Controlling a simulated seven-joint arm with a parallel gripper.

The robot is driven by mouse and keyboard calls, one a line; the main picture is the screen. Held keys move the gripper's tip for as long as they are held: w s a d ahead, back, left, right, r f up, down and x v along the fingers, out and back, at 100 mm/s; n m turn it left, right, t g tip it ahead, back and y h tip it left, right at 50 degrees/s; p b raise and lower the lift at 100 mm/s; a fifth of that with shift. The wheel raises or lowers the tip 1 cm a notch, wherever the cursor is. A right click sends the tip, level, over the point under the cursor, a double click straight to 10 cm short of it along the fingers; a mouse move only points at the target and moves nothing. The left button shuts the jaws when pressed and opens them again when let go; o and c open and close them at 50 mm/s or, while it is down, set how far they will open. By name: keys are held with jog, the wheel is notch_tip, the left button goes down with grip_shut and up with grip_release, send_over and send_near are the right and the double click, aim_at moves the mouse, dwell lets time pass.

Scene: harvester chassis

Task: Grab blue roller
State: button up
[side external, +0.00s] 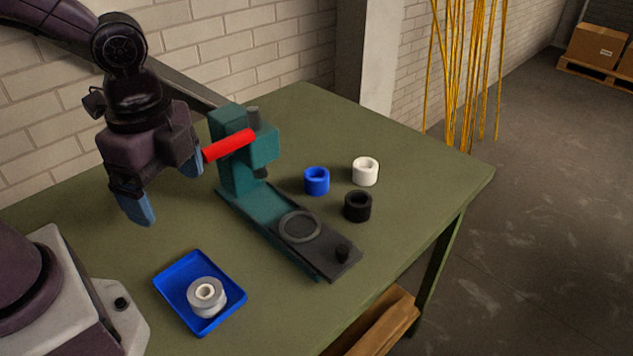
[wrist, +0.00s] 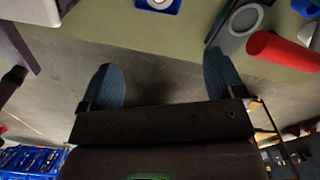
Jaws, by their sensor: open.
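The blue roller (side external: 317,181) is a short hollow cylinder standing upright on the green table, to the right of the teal press. In the wrist view a blue piece (wrist: 306,8) is cut off at the top right corner; it looks like the same roller, but I cannot be sure. My gripper (side external: 166,186) is raised to the left of the press, well apart from the roller. Its two blue fingers are spread with nothing between them, as the wrist view also shows (wrist: 160,68).
The teal press (side external: 236,178) with its red cylinder (side external: 229,145) stands between my gripper and the roller. A white roller (side external: 365,171) and a black roller (side external: 358,207) stand near the blue one. A blue tray (side external: 174,284) holds a grey spool (side external: 206,295) at the front.

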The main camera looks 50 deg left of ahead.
notch_tip(320, 180, up, 7)
jog(key=w+d+m+t+y, duration=0.25)
jog(key=w+m+y, duration=0.3)
jog(key=w, duration=0.85)
jog(key=w+d+m+t+y, duration=0.1)
jog(key=w+m+t+y, duration=0.45)
jog(key=w, duration=0.95)
jog(key=n+g+y, duration=0.1)
jog(key=g+y, duration=0.1)
jog(key=g, duration=0.1)
send_near(314, 172)
jog(key=shift+a+f, duration=0.1)
jog(key=shift+a, duration=0.5)
jog(key=shift+h, duration=0.4)
jog(key=shift+x, duration=3)
jog(key=shift+w, duration=0.1)
jog(key=shift+c, duration=0.2)
jog(key=c, duration=1)
